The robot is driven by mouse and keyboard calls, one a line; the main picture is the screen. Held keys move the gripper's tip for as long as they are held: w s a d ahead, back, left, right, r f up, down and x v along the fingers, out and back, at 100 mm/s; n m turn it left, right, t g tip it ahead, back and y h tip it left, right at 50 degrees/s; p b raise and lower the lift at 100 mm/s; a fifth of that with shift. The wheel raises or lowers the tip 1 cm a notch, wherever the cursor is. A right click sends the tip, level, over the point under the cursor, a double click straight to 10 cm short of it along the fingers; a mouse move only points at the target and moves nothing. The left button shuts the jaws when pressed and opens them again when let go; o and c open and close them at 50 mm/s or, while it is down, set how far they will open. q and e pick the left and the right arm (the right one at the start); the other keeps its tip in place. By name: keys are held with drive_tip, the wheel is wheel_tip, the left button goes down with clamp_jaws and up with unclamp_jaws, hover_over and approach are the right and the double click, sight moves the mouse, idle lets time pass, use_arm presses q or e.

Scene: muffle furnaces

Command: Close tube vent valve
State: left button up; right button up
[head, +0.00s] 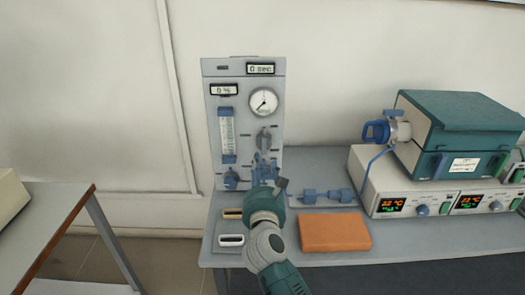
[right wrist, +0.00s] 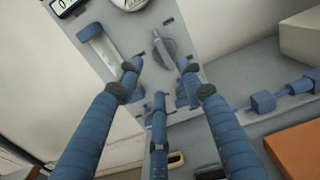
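The upright grey gas panel (head: 245,85) stands at the back of the bench, with a grey lever knob (head: 264,138) at its middle right and a blue knob (head: 231,179) at its lower left. I cannot tell which fitting is the tube vent valve. My right gripper (head: 263,166) is in front of the lower right of the panel. In the right wrist view its fingers (right wrist: 160,82) are spread, with the grey knob (right wrist: 165,47) beyond their tips; nothing is clearly held. Whether the fingers touch the panel is unclear. My left gripper is out of view.
Blue inline fittings (head: 327,196) on a tube lie right of the panel. An orange block (head: 334,232) lies at the bench front. The teal furnace (head: 464,118) with a blue-handled end fitting (head: 377,132) sits on a controller box (head: 370,178) at right.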

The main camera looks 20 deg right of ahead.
sight(262, 146)
drive_tip(key=b+x, duration=0.1)
drive_tip(key=x, duration=0.2)
drive_tip(key=b+x, duration=0.1)
drive_tip(key=x, duration=0.2)
drive_tip(key=b+x, duration=0.2)
drive_tip(key=x, duration=0.1)
drive_tip(key=shift+w+f, duration=0.2)
drive_tip(key=shift+f, duration=0.1)
drive_tip(key=shift+w+d+r, duration=0.15)
drive_tip(key=shift+w+d, duration=0.05)
drive_tip(key=shift+w, duration=0.5)
drive_tip(key=shift+c, duration=0.5)
clamp_jaws()
